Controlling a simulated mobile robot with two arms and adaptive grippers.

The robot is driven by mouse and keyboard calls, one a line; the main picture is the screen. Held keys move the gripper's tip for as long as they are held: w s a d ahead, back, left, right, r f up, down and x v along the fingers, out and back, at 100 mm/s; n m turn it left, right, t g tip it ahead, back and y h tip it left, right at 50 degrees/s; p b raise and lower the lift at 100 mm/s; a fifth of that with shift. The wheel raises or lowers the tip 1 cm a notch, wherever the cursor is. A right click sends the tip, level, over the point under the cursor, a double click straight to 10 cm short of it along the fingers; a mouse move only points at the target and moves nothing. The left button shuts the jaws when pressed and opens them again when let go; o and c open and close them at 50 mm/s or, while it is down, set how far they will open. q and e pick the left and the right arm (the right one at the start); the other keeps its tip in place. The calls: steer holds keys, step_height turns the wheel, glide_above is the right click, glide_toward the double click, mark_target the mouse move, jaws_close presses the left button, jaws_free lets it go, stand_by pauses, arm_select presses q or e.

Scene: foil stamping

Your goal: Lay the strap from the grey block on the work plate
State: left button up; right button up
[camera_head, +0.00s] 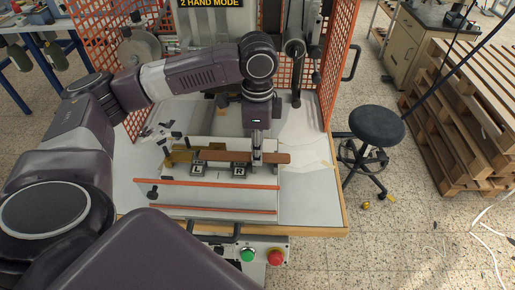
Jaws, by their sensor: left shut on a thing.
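A brown strap (220,156) lies crosswise over the middle of the machine table. My left gripper (256,158) points down and is shut on the strap right of its middle. Below the strap are two small dark pieces, one marked R (240,171) and one to its left (198,169). The pale work plate (218,177) seems to be the surface under them. I cannot tell whether the strap touches the plate or hangs just above it. I cannot pick out the grey block with certainty. My right gripper is not in view.
Two orange bars (205,184) cross the front of the table. A gold-coloured piece (178,158) is by the strap's left end. Orange mesh guards (340,60) flank the machine. Green and red buttons (275,257) are at the front. A black stool (376,126) stands right.

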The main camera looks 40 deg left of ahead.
arm_select(q)
steer(key=shift+f, duration=0.2)
steer(key=o, duration=0.8)
steer(key=shift+o, duration=0.2)
steer(key=shift+r, duration=0.2)
step_height(320, 180, up, 12)
steer(key=b, duration=0.1)
